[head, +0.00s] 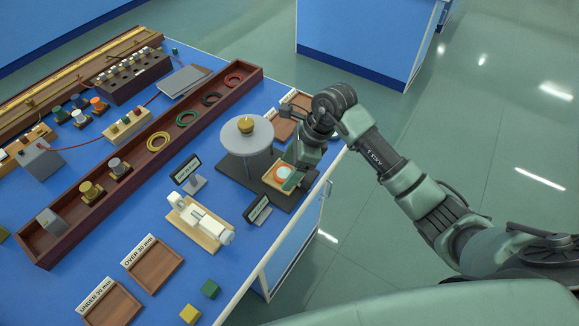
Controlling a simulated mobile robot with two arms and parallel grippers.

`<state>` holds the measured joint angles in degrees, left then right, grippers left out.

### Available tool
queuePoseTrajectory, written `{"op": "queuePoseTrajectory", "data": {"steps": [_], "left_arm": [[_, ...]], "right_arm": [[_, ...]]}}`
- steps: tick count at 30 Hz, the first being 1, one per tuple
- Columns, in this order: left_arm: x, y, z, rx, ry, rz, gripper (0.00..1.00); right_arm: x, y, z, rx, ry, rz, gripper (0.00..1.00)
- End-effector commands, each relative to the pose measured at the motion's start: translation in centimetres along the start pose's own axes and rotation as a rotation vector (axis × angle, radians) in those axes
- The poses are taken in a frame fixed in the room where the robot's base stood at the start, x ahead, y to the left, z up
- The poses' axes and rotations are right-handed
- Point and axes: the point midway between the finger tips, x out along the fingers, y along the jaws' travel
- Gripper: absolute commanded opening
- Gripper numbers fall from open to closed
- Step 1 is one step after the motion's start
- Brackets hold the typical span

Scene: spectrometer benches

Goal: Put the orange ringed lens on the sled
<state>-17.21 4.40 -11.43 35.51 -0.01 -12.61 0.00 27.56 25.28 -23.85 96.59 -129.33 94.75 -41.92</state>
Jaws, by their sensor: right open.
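The orange ringed lens (282,172), a pale disc with an orange rim, shows on a small light-wood sled (270,181). The sled is on a dark base plate (240,185) near the table's right edge. My right gripper (292,174) is open and points down right at the lens and sled, partly covering them. I cannot tell whether its fingers touch the lens or whether the lens sits fully seated. My left gripper is out of view.
A round grey stand (246,134) with a gold knob is close left of my right gripper. A white instrument (200,222) and small black signs (187,169) stand nearby. A long dark tray (140,165) holds rings and blocks. Wooden trays (152,265) lie in front.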

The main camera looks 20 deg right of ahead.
Motion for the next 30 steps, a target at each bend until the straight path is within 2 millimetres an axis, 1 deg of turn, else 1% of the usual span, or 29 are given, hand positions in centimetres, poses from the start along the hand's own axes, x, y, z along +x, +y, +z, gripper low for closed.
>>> {"op": "queuePoseTrajectory", "data": {"steps": [1, 2, 5, 12, 15, 18, 23, 30], "left_arm": [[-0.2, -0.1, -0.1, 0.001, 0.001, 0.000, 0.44], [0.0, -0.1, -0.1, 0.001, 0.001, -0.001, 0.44], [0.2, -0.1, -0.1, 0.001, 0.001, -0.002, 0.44], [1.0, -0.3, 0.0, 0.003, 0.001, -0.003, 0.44], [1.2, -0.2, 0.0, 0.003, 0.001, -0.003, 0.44], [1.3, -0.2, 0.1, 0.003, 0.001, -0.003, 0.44], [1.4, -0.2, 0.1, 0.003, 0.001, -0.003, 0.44], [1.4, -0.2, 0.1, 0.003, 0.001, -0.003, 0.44]], "right_arm": [[-0.5, -0.1, 0.1, 0.000, -0.001, -0.002, 0.71], [-0.7, -0.1, 0.0, 0.000, -0.001, -0.003, 0.71], [-2.4, -0.2, 0.0, -0.002, 0.000, -0.005, 0.71], [-7.7, -0.2, 0.0, -0.001, 0.001, -0.005, 0.71], [-9.5, -0.1, -0.1, -0.001, 0.002, -0.004, 0.71], [-10.9, -0.1, 0.1, -0.001, 0.000, -0.003, 0.71], [-12.0, 0.0, 0.1, 0.001, 0.000, 0.000, 0.71], [-12.2, 0.0, 0.1, 0.001, 0.000, 0.001, 0.71]]}}
